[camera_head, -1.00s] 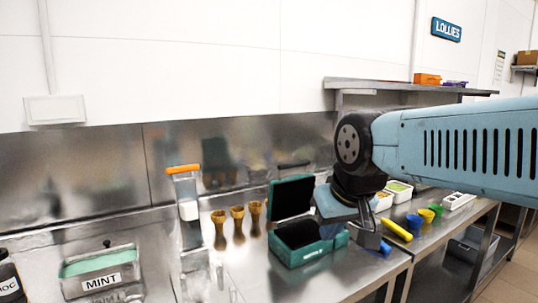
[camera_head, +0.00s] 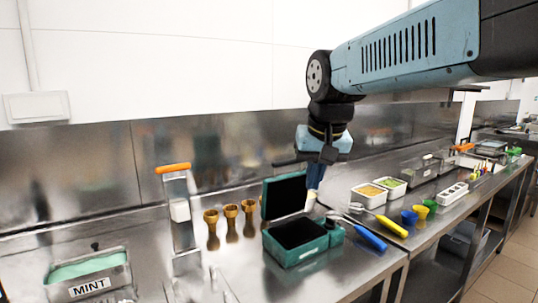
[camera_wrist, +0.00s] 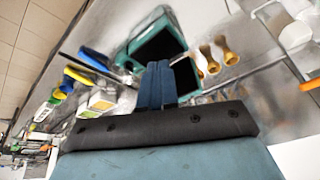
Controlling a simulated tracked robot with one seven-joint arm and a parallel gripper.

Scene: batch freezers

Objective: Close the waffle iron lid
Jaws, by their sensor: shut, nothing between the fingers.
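The waffle iron (camera_head: 297,245) is a green box with a dark inside on the steel counter in the head view. Its lid (camera_head: 284,196) stands open and roughly upright at the back. In the wrist view the waffle iron (camera_wrist: 158,22) lies beyond my fingers, partly hidden by them. My gripper (camera_head: 312,203) points down at the right edge of the lid in the head view, its fingers together and empty. It also shows in the wrist view (camera_wrist: 157,68). I cannot tell whether the fingertips touch the lid.
Waffle cones (camera_head: 231,211) in a row and an orange-topped dispenser (camera_head: 178,207) stand left of the iron. A blue-handled scoop (camera_head: 371,238) and a yellow-handled one (camera_head: 391,227) lie to the right. The MINT tub (camera_head: 88,275) is at the front left.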

